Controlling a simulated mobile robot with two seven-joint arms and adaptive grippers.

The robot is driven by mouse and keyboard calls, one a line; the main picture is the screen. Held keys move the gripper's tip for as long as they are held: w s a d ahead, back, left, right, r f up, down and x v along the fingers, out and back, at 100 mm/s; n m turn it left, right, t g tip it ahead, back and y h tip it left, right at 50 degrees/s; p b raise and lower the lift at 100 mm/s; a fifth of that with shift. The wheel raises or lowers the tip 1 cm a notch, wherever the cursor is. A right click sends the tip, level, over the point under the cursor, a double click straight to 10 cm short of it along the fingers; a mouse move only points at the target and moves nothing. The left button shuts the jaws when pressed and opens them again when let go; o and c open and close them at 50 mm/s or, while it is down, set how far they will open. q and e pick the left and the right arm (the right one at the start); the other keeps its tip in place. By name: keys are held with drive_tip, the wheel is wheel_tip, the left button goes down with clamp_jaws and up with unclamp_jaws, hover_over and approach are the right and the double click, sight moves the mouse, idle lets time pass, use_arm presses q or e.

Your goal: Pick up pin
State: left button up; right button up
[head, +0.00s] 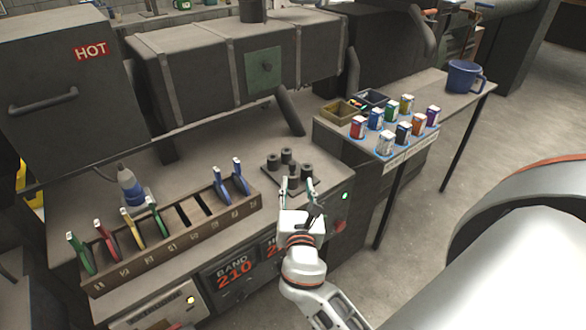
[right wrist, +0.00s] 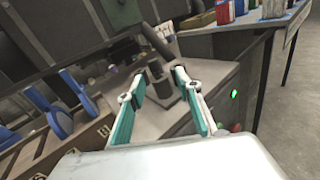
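Several dark, upright cylinders (head: 286,155) stand on a small dark base plate near the right end of the bench, and one or more of them may be the pin. My right gripper (head: 297,187) reaches in from the front, its fingers apart at the near side of this group. In the right wrist view, the open teal-lined fingers (right wrist: 160,80) have a dark cylinder (right wrist: 164,92) between them, with gaps showing on both sides. Whether a finger touches it cannot be told. My left gripper is not in view.
A long slotted rack (head: 165,248) with coloured-handled tools and a blue bottle (head: 130,188) lie left. A big grey machine (head: 240,65) stands behind. A side table at right holds several small cans (head: 386,143), bins (head: 341,111) and a blue mug (head: 463,77).

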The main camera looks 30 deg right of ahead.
sight(293, 166)
drive_tip(key=shift+w+a+r+n, duration=0.1)
drive_tip(key=shift+w+r+n, duration=0.5)
drive_tip(key=shift+n, duration=0.1)
drive_tip(key=p+x, duration=0.1)
drive_tip(key=x, duration=0.6)
drive_tip(key=shift+w+r, duration=0.15)
drive_tip(key=shift+w, duration=0.05)
drive_tip(key=shift+c, duration=0.4)
clamp_jaws()
